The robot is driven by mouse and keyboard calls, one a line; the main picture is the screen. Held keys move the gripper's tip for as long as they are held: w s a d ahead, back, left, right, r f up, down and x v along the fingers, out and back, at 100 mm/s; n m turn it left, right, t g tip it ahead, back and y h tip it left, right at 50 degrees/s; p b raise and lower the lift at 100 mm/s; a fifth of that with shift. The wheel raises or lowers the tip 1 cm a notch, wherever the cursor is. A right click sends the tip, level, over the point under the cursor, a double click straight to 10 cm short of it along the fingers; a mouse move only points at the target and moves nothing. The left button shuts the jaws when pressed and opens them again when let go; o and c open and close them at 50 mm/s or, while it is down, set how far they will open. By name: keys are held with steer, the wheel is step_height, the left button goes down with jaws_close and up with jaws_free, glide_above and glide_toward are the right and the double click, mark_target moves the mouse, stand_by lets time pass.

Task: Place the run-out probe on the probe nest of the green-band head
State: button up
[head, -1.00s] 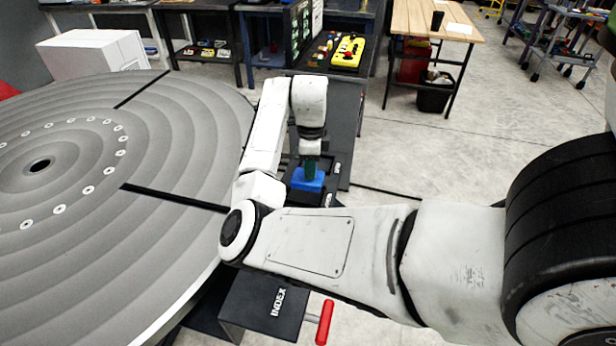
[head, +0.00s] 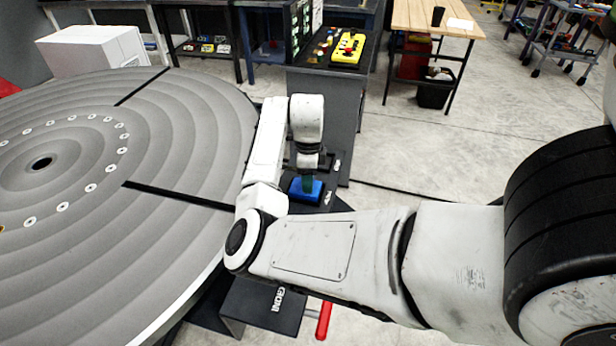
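My gripper (head: 307,176) points down over a dark shelf beside the large grey turntable (head: 175,135). No green-band head can be made out for certain.
My arm crosses the front of the view and hides part of the shelf. A dark box with white lettering (head: 262,304) and a red handle (head: 324,319) sit below it. A control console with a yellow pendant (head: 349,48) stands behind. Open floor lies to the right.

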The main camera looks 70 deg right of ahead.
steer(key=shift+o, duration=0.5)
steer(key=shift+r, duration=0.15)
step_height(320, 180, up, 12)
steer(key=shift+b, duration=0.95)
